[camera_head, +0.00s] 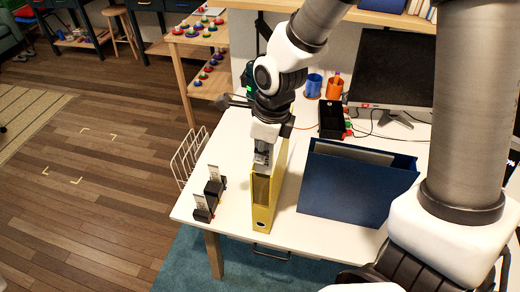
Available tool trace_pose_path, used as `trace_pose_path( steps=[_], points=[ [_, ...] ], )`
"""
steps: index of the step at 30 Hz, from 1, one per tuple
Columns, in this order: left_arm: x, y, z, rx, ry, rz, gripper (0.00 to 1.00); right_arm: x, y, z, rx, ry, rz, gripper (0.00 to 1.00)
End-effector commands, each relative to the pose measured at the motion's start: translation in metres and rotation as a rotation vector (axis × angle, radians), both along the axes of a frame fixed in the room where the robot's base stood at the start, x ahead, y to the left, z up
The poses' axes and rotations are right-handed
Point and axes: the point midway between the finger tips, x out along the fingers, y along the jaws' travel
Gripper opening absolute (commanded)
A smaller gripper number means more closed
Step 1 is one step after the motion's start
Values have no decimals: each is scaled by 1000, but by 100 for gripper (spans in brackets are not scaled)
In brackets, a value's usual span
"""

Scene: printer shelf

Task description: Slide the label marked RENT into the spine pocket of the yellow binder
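The yellow binder (262,217) stands upright on the white desk, its spine facing the front edge. A darker area on the upper spine looks like the pocket. My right gripper (262,160) points down at the top of that spine; its fingers are small and partly blended with the binder, so I cannot tell whether they are open, shut or holding a label. Two pale labels, a rear one (213,173) and a front one (199,201), stand upright in small black holders left of the binder. Their print is too small to read. My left gripper is not in view.
A white wire rack (187,158) is at the desk's left edge. Bare desk lies around the label holders.

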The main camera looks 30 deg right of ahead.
Motion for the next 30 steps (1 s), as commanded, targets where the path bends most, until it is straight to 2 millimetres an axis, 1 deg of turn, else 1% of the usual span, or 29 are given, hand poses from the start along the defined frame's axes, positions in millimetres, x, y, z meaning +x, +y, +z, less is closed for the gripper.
trace_pose_path(
  steps=[14, 22, 30],
  points=[
    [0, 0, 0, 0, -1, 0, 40, 0, 0, 0, 0, 0, 0, 0],
    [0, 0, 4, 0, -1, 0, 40, 6, 1, -2, -1, 1, 1, 0],
    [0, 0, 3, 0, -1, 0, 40, 6, 1, -2, 0, 0, 1, 0]
  ],
)
